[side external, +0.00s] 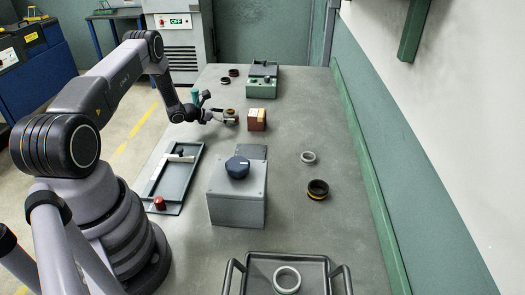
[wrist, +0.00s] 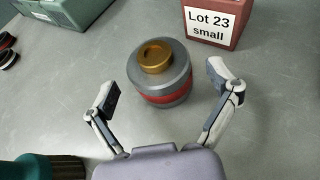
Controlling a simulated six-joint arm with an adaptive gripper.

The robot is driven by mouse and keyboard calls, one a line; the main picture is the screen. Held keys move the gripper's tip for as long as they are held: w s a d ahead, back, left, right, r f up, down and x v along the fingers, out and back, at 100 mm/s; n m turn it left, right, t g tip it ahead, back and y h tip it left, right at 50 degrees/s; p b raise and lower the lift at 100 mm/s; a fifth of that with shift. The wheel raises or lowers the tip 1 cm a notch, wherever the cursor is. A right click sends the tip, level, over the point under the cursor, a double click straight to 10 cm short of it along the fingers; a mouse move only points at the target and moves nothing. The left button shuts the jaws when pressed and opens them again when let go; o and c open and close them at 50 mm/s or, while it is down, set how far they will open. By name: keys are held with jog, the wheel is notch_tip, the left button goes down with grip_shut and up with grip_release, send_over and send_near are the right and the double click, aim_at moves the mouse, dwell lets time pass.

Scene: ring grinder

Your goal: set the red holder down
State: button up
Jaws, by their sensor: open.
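The red holder (wrist: 160,96), a grey cylinder with a red band, stands upright on the table in the wrist view. A bronze-coloured ring (wrist: 156,55) sits on its top. My gripper (wrist: 163,84) is open, with one finger to each side of the holder and a visible gap between each finger and it. In the side external view my gripper (side external: 227,118) is low over the table, and the holder is small and partly hidden there.
A red box labelled "Lot 23 small" (wrist: 210,22) stands close behind the holder; it also shows in the side view (side external: 257,121). A green device (side external: 262,82) and dark rings (side external: 225,80) lie farther back. A grey box with a dark knob (side external: 237,190) stands nearer the camera.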

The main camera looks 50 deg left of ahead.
jog(key=v, duration=0.9)
jog(key=shift+s+r, duration=0.15)
jog(key=shift+s, duration=0.05)
jog(key=w+d+r+m+g+h, duration=0.2)
jog(key=d+r+m+h, duration=0.1)
jog(key=d+r+m, duration=0.45)
jog(key=w+d+r+m+g+h, duration=0.1)
jog(key=d+r+m+g+h, duration=0.2)
jog(key=d+r, duration=0.7)
jog(key=s+d+r+m+g, duration=0.4)
jog(key=s+d+r+m, duration=0.4)
jog(key=d+r+m, duration=0.35)
jog(key=s+d+r+m+y, duration=0.1)
jog(key=s+r+m+y, duration=0.1)
jog(key=s+m, duration=0.2)
jog(key=s+d+r+m+y, duration=0.2)
jog(key=s+m+y, duration=0.1)
jog(key=s, duration=0.7)
jog(key=s+d+r+m+t+y, duration=0.1)
jog(key=s+r+m+y, duration=0.1)
jog(key=s+m, duration=0.3)
jog(key=s, duration=0.2)
jog(key=shift+s+d+r+m+y, duration=0.25)
jog(key=shift+d+r+m+y, duration=0.05)
jog(key=shift+d+r, duration=0.1)
